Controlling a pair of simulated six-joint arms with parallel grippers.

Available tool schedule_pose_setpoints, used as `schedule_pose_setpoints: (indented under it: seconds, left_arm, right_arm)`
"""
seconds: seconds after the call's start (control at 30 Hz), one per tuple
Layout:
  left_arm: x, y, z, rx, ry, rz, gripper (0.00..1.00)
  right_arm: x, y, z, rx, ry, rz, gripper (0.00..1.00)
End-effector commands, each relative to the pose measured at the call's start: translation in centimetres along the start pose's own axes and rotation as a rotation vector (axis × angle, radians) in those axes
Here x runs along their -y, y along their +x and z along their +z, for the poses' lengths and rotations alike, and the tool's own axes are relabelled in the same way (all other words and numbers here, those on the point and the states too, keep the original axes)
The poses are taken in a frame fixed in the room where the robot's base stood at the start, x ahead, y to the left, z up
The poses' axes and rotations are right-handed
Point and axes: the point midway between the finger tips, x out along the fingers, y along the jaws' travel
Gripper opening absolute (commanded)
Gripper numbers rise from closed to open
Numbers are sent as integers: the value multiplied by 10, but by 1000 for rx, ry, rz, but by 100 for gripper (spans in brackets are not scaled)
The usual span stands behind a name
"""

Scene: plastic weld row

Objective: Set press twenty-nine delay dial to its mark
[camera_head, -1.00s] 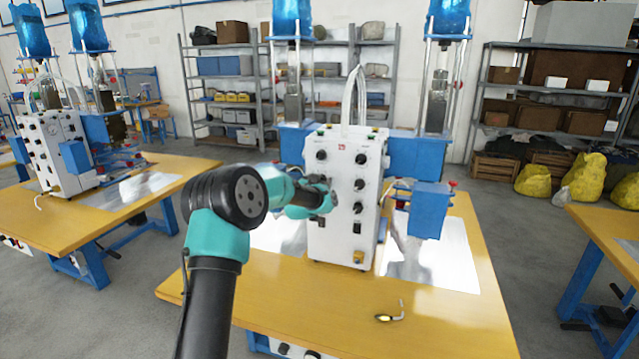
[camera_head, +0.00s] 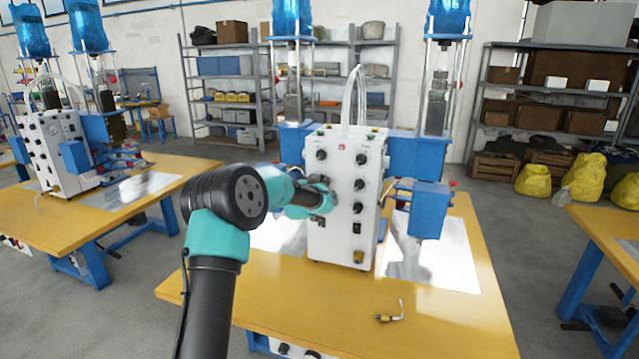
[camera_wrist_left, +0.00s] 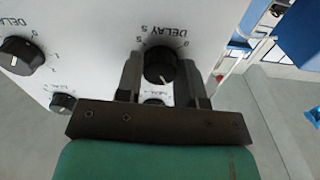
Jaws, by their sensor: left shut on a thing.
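The white press control box (camera_head: 331,240) stands on the yellow table, with black dials and switches on its front. My left gripper (camera_head: 325,196) is at the left dial column of this box, hiding the dial there. In the left wrist view a round black dial (camera_wrist_left: 160,66) sits under the label "DELAY S", with scale figures around it. The two fingers of my left gripper (camera_wrist_left: 161,73) are closed on its sides. A pale pointer line shows on the dial's lower part, toward the gripper. I cannot make out a target mark. My right gripper is not in view.
Another black dial (camera_wrist_left: 18,55) sits left of the gripper in the left wrist view. A blue press block (camera_head: 430,210) stands right of the box. A small bent tool (camera_head: 390,316) lies on the table's front. The front tabletop (camera_head: 440,325) is mostly clear.

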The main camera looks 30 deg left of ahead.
Motion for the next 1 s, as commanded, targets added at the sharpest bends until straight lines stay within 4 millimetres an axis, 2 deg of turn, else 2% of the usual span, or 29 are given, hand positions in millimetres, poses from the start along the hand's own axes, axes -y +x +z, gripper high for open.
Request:
schedule_pose_setpoints:
  seconds: [0.37,1.0]
  left_arm:
    - [0,0,0,0,-218,0,11]
    - [1,0,0,0,-817,0,11]
  right_arm:
    - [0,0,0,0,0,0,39]
    - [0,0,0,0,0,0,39]
